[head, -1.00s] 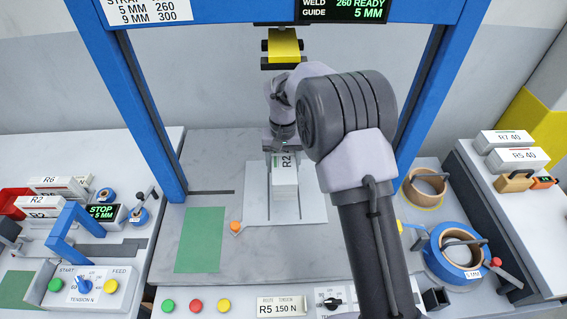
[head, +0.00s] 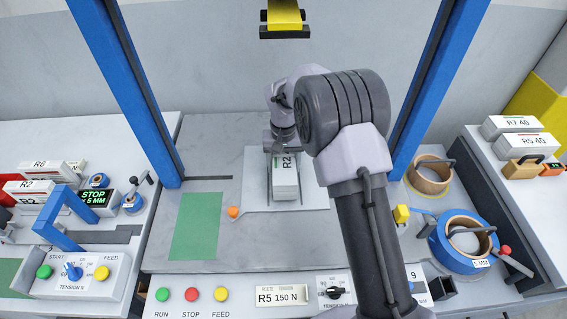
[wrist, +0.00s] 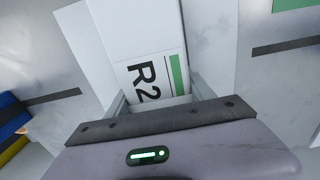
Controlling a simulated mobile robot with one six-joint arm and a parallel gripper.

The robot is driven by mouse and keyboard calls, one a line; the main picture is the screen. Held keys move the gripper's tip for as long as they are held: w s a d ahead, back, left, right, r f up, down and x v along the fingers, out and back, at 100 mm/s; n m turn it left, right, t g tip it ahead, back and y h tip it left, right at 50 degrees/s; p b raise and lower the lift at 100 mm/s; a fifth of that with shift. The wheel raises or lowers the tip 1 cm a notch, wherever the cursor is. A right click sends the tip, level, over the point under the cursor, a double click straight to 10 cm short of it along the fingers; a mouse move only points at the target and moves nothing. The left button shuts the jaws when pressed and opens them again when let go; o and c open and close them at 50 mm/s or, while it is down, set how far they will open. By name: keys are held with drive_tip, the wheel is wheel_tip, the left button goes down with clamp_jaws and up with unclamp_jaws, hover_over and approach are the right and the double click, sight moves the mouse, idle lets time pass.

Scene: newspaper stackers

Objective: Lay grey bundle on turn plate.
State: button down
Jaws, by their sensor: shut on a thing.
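The grey bundle (head: 286,179), pale with an R2 label and a green stripe, is in my gripper (head: 284,152). In the wrist view the bundle (wrist: 128,35) runs up from between the fingers, with its label close to my gripper (wrist: 162,98). The gripper is shut on the bundle's far end. The turn plate, a light square plate (head: 257,185), is under the bundle on the bench. The bundle lies within the plate's outline in the head view. I cannot tell whether it touches the plate. My arm hides part of the plate's right side.
A green mat (head: 196,226) and an orange knob (head: 233,212) are left of the plate. Blue posts (head: 137,95) stand on both sides, with a yellow head (head: 284,18) above. Strap rolls (head: 463,243) sit at right. Labelled bundles (head: 37,189) lie at far left.

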sight(284, 156)
drive_tip(key=shift+f+b, duration=0.35)
drive_tip(key=shift+f, duration=0.2)
drive_tip(key=shift+c, duration=1.4)
unclamp_jaws()
wheel_tip(284, 156, up, 8)
drive_tip(key=p, duration=0.2)
drive_tip(key=shift+f+p, duration=0.2)
drive_tip(key=shift+p, duration=0.2)
drive_tip(key=shift+s+f, duration=0.1)
